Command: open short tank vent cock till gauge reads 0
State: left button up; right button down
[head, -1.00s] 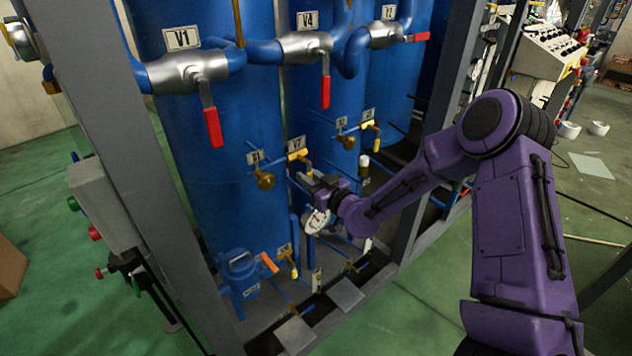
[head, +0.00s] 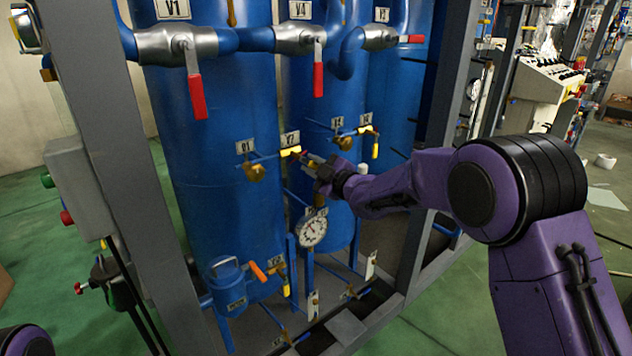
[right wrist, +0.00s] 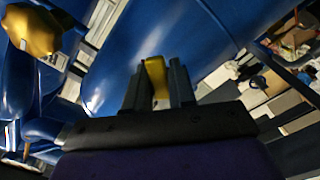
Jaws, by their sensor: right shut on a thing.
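My right gripper (head: 314,164) is at the yellow cock handle (head: 291,151) under the V7 label (head: 290,138), on the front of the blue tanks. In the right wrist view, its two dark fingers are shut on a yellow handle (right wrist: 157,78), which stands up between them. The fingers hide part of the handle and the cock body. A round white-faced gauge (head: 313,229) hangs below the gripper. Its dark needle shows, but the reading is too small to tell. My left gripper is not in view.
A brass valve (head: 254,172) sits left of the held handle, and another yellow-handled cock (head: 375,150) is to the right. Red-handled valves (head: 197,97) line the pipes above. A grey frame post (head: 452,90) stands right of the tanks, near my right arm.

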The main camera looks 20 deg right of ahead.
jog(key=n+b, duration=0.2)
jog(key=n, duration=0.1)
jog(key=r+n+b, duration=0.1)
jog(key=shift+w+d+b, duration=0.15)
jog(key=shift+d+b, duration=0.15)
jog(key=shift+d+r+n+b, duration=0.1)
jog(key=shift+r+n+b, duration=0.25)
jog(key=shift+n+b, duration=0.25)
jog(key=shift+d+r+n+b, duration=0.1)
jog(key=shift+r+n+b, duration=0.25)
jog(key=shift+n, duration=0.45)
jog(key=c, duration=1)
grip_release()
jog(key=shift+c, duration=0.2)
jog(key=shift+r, duration=0.1)
jog(key=b+v, duration=0.2)
jog(key=v, duration=0.8)
jog(key=shift+s+b, duration=0.3)
jog(key=shift+s, duration=0.05)
